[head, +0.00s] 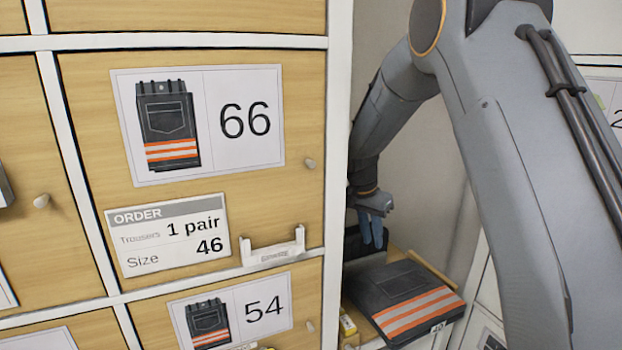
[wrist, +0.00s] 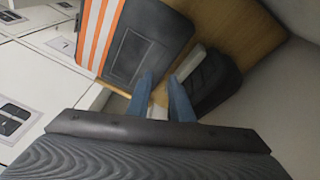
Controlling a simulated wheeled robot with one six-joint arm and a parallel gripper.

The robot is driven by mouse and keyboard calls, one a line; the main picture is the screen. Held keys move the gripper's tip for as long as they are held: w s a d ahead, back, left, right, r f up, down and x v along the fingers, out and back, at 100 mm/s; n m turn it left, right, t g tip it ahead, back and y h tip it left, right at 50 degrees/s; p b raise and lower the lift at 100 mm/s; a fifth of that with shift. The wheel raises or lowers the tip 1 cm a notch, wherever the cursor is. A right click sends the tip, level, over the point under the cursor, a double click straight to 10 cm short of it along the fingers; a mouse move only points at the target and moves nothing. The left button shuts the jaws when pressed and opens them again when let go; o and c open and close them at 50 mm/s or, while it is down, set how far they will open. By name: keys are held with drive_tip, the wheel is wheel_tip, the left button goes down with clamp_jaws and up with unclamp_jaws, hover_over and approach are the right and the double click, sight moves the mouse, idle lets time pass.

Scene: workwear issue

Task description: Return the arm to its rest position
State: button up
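My gripper (head: 373,240) points down inside the open compartment at the right of the head view, above its wooden shelf. In the wrist view its two blue fingers (wrist: 160,78) stand apart with no garment between them. Folded black trousers with orange and white stripes (head: 405,297) lie on the shelf in front of the gripper; they also show in the wrist view (wrist: 145,45), left of the fingers. Their small tag is hard to read. My arm bends up and over from the right into the compartment.
A dark item (head: 368,243) sits behind the gripper. A white upright (head: 335,160) borders the compartment on the left. Wooden drawer fronts marked 66 (head: 245,120) and 54 (head: 264,310) fill the left, with an order card (head: 168,238) for one pair, size 46.

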drive_tip(key=s+n+y, duration=0.1)
drive_tip(key=s+n, duration=0.3)
drive_tip(key=s, duration=1.2)
drive_tip(key=s+d+f+n+y, duration=0.1)
drive_tip(key=s+n, duration=0.4)
drive_tip(key=s, duration=1.1)
drive_tip(key=shift+d+f+y, duration=0.3)
drive_tip(key=shift+y, duration=0.1)
